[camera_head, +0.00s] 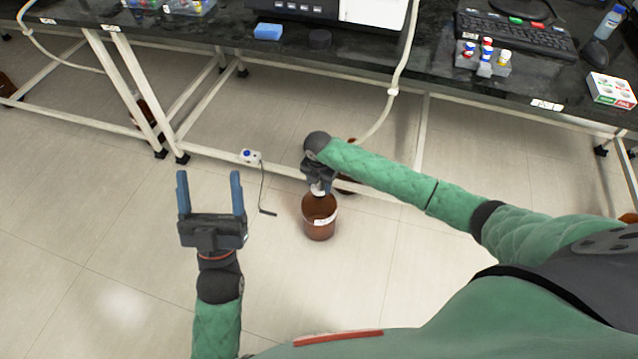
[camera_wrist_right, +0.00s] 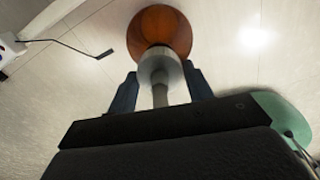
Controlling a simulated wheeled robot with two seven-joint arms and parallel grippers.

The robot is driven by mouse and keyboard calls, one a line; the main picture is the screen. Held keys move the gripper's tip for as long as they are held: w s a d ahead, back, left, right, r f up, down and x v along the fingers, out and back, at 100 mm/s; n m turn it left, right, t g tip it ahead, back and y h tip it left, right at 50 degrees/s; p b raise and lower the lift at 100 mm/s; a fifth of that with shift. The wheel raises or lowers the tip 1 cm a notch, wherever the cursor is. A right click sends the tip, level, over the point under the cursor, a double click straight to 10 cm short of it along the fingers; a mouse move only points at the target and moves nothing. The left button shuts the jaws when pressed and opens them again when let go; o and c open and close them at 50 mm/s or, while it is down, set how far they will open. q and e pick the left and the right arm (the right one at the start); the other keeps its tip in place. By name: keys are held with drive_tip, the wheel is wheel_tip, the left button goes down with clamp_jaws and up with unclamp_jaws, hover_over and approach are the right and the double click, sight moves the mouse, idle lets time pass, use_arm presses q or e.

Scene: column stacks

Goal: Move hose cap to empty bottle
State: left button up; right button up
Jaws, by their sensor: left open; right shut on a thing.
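An open brown bottle (camera_head: 319,220) with a white label stands upright on the floor, below my right gripper. My right gripper (camera_head: 318,181) is shut on the pale hose cap (camera_head: 320,189), at the bottle's far rim in the head view. In the right wrist view the grey cap (camera_wrist_right: 160,66) sits between the fingers, with the brown bottle (camera_wrist_right: 160,30) just beyond it. I cannot tell whether cap and bottle touch. My left gripper (camera_head: 209,190) is open and empty, left of the bottle.
A pale hose (camera_head: 395,85) hangs from the black bench (camera_head: 365,62) toward my right gripper. A white box with a black cable (camera_head: 250,156) is at the bench frame's low bar. White bench legs (camera_head: 130,90) stand behind. The floor in front is clear.

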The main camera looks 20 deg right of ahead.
drive_tip(key=shift+p, duration=0.55)
drive_tip(key=shift+f+p, duration=0.45)
drive_tip(key=shift+f, duration=0.4)
idle(1.6)
drive_tip(key=o, duration=1)
drive_tip(key=shift+o, duration=0.2)
drive_tip(key=shift+r+p, duration=0.6)
drive_tip(key=shift+r, duration=3.3)
drive_tip(key=shift+m, duration=0.3)
